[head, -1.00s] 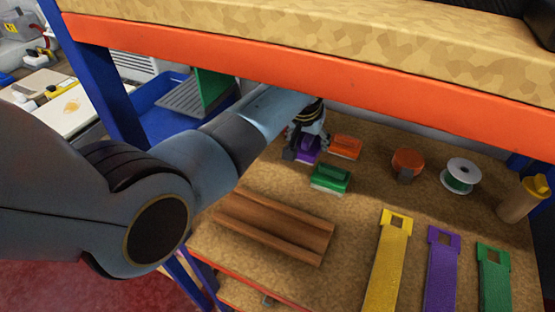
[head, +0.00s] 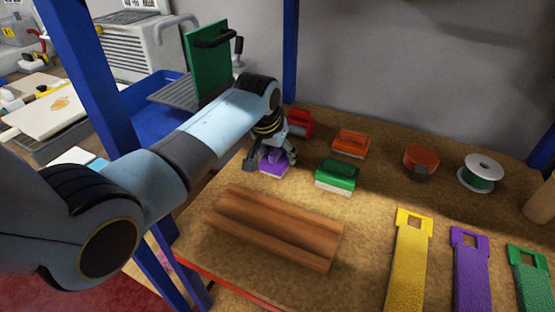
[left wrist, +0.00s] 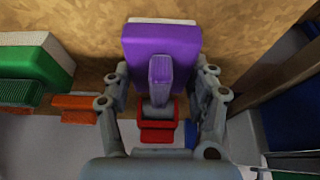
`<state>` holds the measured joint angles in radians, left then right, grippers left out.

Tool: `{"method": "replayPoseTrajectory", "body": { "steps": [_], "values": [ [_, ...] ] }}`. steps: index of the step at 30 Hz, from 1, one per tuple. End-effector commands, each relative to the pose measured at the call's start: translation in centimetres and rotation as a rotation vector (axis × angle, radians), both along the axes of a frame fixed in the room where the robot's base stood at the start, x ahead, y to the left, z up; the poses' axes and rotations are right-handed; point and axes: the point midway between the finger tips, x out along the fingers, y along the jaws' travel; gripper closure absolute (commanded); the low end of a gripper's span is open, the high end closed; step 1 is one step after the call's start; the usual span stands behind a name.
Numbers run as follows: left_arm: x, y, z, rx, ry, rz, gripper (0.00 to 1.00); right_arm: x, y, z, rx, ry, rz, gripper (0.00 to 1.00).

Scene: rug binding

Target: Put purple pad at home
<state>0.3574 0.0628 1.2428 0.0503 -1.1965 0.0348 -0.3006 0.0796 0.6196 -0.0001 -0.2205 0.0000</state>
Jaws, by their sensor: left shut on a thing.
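The purple pad (head: 272,163) is a small block with a raised grip and a pale underside, at the left part of the shelf board. My left gripper (head: 270,155) is shut on it in the head view. In the left wrist view the purple pad (left wrist: 161,50) sits between the fingers of the left gripper (left wrist: 162,85), its grip facing the camera. I cannot tell whether the pad touches the board. My right gripper is not in view.
Green (head: 338,174), orange (head: 351,143) and red (head: 299,122) pads stand nearby. A grooved wooden block (head: 275,228) lies in front. An orange tape dispenser (head: 421,160), a spool (head: 481,172) and yellow, purple and green straps are to the right. A blue post (head: 92,85) stands left.

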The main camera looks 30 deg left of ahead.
Motion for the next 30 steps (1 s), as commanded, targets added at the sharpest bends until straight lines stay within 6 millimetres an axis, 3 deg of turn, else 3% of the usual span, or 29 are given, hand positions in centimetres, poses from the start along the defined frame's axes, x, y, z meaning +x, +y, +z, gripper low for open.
{"method": "replayPoseTrajectory", "body": {
  "steps": [2,3,8,20,30],
  "values": [
    [-0.1,0.0,0.0,0.0,0.004,0.0,0.72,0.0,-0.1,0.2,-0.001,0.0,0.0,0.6],
    [-0.2,0.0,0.0,0.0,0.005,0.0,0.41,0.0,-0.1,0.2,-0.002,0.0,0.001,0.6],
    [-0.2,0.0,0.0,0.0,0.005,0.0,0.2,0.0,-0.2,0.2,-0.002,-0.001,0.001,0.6],
    [-0.4,0.0,0.9,0.0,0.002,0.0,0.19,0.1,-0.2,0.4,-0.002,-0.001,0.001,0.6],
    [-3.1,-0.1,7.4,0.0,0.001,-0.001,0.19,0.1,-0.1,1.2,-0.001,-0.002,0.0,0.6]
  ]
}}
